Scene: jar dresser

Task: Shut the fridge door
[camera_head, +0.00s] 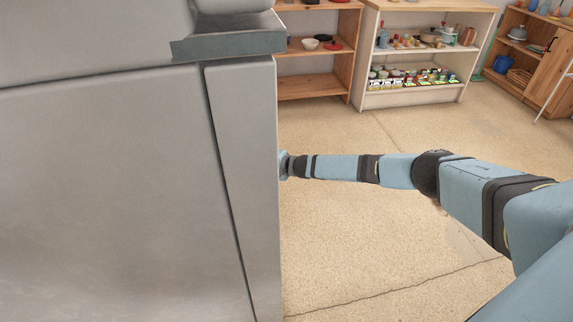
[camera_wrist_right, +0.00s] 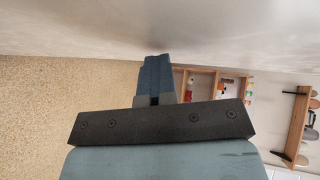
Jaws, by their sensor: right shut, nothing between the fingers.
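The grey fridge (camera_head: 110,190) fills the left of the head view. A slanted dark seam separates its large panel from a narrower slab at the right, which looks like the fridge door (camera_head: 250,190). I cannot tell how far the door stands open. My right arm comes in from the right and its wrist reaches the slab's right edge, where the gripper is hidden behind it. In the right wrist view my right gripper (camera_wrist_right: 157,68) is shut and empty, its tips at or very near a smooth grey surface (camera_wrist_right: 130,30); contact is not clear. My left gripper is not in view.
A grey ledge (camera_head: 230,45) juts out at the fridge's upper part. Wooden shelves (camera_head: 315,85), a white shelf unit (camera_head: 412,95) with jars and food, and a wooden cabinet (camera_head: 545,70) stand at the back. The tan floor (camera_head: 370,245) between is clear.

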